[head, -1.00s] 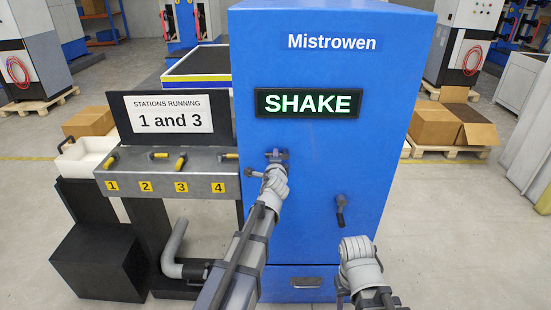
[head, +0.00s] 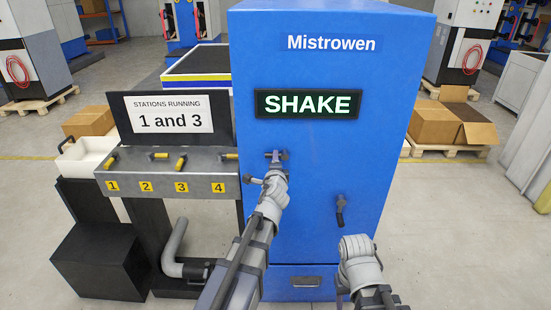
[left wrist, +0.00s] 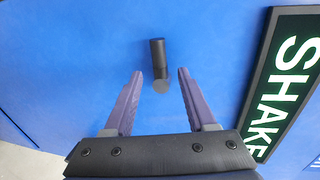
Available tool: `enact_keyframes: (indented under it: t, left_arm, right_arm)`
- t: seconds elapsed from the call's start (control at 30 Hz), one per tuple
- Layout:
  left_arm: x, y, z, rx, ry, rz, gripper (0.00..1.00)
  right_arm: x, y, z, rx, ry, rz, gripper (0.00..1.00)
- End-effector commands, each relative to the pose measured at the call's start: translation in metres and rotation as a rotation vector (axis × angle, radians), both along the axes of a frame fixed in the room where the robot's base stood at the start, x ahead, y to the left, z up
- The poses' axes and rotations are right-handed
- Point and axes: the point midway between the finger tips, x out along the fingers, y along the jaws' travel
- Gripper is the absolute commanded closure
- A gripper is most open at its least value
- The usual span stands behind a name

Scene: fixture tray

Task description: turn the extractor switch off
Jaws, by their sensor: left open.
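A blue cabinet (head: 320,190) marked Mistrowen stands in front of me. In the left wrist view a short black handle (left wrist: 158,62) sticks out of its blue face, its round end toward the camera. My left gripper (head: 263,167) is at the cabinet's upper left, below the SHAKE sign. In the left wrist view its open fingers (left wrist: 160,76) lie on either side of the handle, with blue gaps between. A second dark lever (head: 340,212) hangs down lower right on the cabinet. No label names either as the extractor switch. My right arm's end (head: 358,248) is below that lever; its fingers are hidden.
The lit SHAKE sign (head: 308,103) is above the left gripper. A grey shelf (head: 205,187) at left carries yellow-handled levers numbered 1 to 4, under a sign (head: 168,114) reading stations 1 and 3 running. A drawer handle (head: 306,282) is low on the cabinet.

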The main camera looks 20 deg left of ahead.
Motion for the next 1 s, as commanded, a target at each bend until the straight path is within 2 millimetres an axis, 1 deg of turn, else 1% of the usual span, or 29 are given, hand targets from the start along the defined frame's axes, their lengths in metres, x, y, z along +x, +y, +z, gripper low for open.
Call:
enact_keyframes:
  t: [0.03, 0.1, 0.2, 0.3, 0.57, 0.67, 0.77, 0.87, 0.9, 0.97, 1.0]
  left_arm:
    - [-0.013, -0.003, 0.004, 0.001, 0.0, 0.0, 0.44]
    - [-0.024, -0.006, 0.006, 0.0, 0.0, 0.0, 0.44]
    - [-0.034, -0.009, 0.007, 0.001, 0.001, 0.0, 0.44]
    - [-0.037, -0.011, 0.008, 0.0, 0.0, 0.0, 0.44]
    - [-0.037, -0.011, 0.007, -0.003, 0.002, 0.003, 0.44]
    - [-0.043, -0.013, -0.002, -0.059, 0.026, 0.034, 0.44]
    - [-0.06, -0.022, -0.026, -0.208, 0.099, 0.122, 0.44]
    - [-0.094, -0.043, -0.066, -0.417, 0.229, 0.259, 0.44]
    - [-0.112, -0.054, -0.083, -0.5, 0.294, 0.319, 0.44]
    - [-0.141, -0.073, -0.107, -0.612, 0.397, 0.412, 0.44]
    - [-0.161, -0.086, -0.122, -0.676, 0.469, 0.472, 0.44]
  right_arm:
    - [0.0, 0.0, 0.004, 0.0, 0.0, 0.0, 0.5]
    - [0.0, 0.0, 0.006, 0.0, 0.0, 0.0, 0.5]
    - [0.0, 0.0, 0.008, 0.0, 0.0, 0.0, 0.5]
    - [0.0, 0.0, 0.008, 0.0, 0.0, 0.0, 0.5]
    - [0.0, 0.0, 0.007, 0.0, 0.0, 0.0, 0.5]
    - [0.0, 0.0, 0.007, 0.0, 0.0, 0.0, 0.5]
    - [0.0, 0.0, 0.007, 0.0, 0.0, 0.0, 0.5]
    - [0.0, 0.0, 0.007, 0.0, 0.0, 0.0, 0.5]
    - [0.0, 0.0, 0.007, 0.0, 0.0, 0.0, 0.5]
    - [0.0, 0.0, 0.007, 0.0, 0.0, 0.0, 0.5]
    - [0.0, 0.0, 0.007, 0.0, 0.0, 0.0, 0.5]
